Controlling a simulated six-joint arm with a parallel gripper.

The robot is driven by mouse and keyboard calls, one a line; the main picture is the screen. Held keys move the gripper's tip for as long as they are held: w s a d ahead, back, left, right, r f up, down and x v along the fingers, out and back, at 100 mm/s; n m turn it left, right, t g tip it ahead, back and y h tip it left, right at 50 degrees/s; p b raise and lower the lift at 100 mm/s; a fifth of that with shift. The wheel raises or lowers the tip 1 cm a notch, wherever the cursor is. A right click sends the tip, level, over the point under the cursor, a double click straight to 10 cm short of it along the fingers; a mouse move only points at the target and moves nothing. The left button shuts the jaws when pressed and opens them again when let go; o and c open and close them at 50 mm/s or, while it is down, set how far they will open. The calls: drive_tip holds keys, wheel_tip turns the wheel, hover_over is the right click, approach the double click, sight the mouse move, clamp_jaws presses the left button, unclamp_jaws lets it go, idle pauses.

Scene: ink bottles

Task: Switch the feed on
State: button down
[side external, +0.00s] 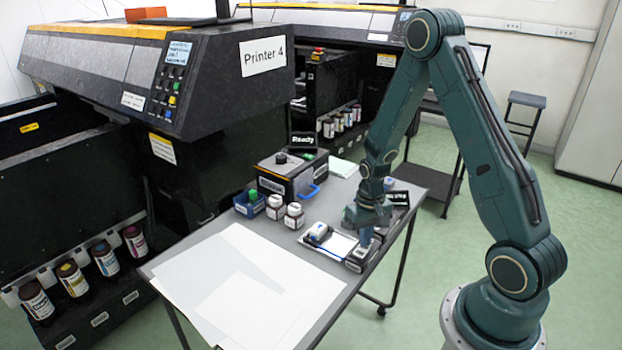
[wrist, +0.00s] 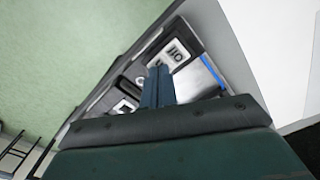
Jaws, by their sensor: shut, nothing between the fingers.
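My gripper (side external: 366,238) points down at the right edge of the table, with its fingers together and empty. Just below it is a small dark box (side external: 357,264), partly hidden by the fingers. In the wrist view the shut fingers (wrist: 158,72) reach toward a dark unit with a white-framed switch plate (wrist: 174,52) that bears dark marks. The fingertips overlap the near side of this unit; I cannot tell whether they touch it. The switch position is too small to read. A small dark display (side external: 398,198) with unclear white text stands behind the gripper.
Two white-capped bottles (side external: 294,215), a blue bin (side external: 249,204) and a dark machine (side external: 285,178) stand behind. White sheets (side external: 245,290) cover the table's front.

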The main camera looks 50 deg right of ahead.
drive_tip(key=shift+f, duration=0.2)
drive_tip(key=shift+r, duration=3.5)
drive_tip(key=shift+r, duration=0.1)
drive_tip(key=s+a+r+n+t, duration=0.2)
drive_tip(key=a+r, duration=0.3)
drive_tip(key=r, duration=0.3)
drive_tip(key=s+a+r+n+t, duration=0.15)
drive_tip(key=a+r, duration=0.25)
drive_tip(key=r, duration=0.5)
drive_tip(key=s+a+r+n+t, duration=0.2)
drive_tip(key=s+a+r, duration=0.4)
drive_tip(key=s, duration=0.4)
drive_tip(key=shift+s+r, duration=0.35)
drive_tip(key=shift+r, duration=0.15)
